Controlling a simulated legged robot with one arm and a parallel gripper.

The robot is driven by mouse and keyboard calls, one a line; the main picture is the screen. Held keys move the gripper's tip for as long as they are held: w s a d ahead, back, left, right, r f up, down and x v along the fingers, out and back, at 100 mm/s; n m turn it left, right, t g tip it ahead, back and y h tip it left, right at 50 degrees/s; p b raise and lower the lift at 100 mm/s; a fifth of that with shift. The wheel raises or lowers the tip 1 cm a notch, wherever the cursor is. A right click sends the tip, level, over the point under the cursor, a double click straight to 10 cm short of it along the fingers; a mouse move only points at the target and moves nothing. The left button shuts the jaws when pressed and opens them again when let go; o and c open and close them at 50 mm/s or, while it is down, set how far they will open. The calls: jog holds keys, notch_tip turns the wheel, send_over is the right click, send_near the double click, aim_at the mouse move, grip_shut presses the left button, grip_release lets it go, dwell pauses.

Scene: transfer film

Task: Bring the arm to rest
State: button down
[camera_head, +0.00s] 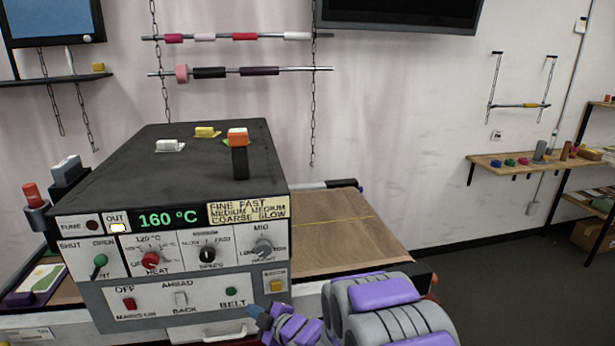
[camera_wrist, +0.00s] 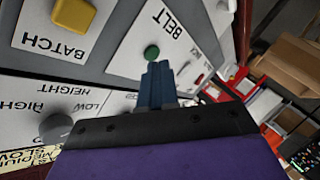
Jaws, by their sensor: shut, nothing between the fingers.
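My gripper (camera_head: 257,313) is at the bottom of the head view, just right of and below the BELT label on the front panel of a grey machine (camera_head: 180,325). In the wrist view my gripper (camera_wrist: 157,70) shows its blue fingers together and empty. Their tips lie close to the green BELT button (camera_wrist: 152,53); I cannot tell whether they touch it. The button also shows in the head view (camera_head: 231,291), left of the fingers. My purple and grey arm (camera_head: 385,294) reaches in from the bottom right.
The machine's panel has a red heat knob (camera_head: 150,260), a speed knob (camera_head: 207,254) and a yellow batch button (camera_head: 277,286). A brown-topped table (camera_head: 345,230) extends behind the arm. A wall shelf (camera_head: 535,160) is at right, with open floor (camera_head: 480,270) before it.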

jog(key=d+r+m+h, duration=0.3)
jog(key=d+m+h, duration=0.35)
jog(key=d, duration=0.85)
jog(key=s+d+r+m+g+h, duration=0.3)
jog(key=s+d+m+h, duration=0.2)
jog(key=s+d, duration=0.6)
jog(key=s+d+r+m+g, duration=0.1)
jog(key=s+m+g, duration=0.1)
jog(key=s, duration=0.8)
jog(key=s+d+r+m+g, duration=0.1)
jog(key=s+r+m+g, duration=0.1)
jog(key=s, duration=0.8)
jog(key=s+d+r+m+g, duration=0.1)
jog(key=s+m+g, duration=0.3)
jog(key=s, duration=0.7)
jog(key=shift+d+r, duration=0.2)
jog(key=shift+r, duration=0.2)
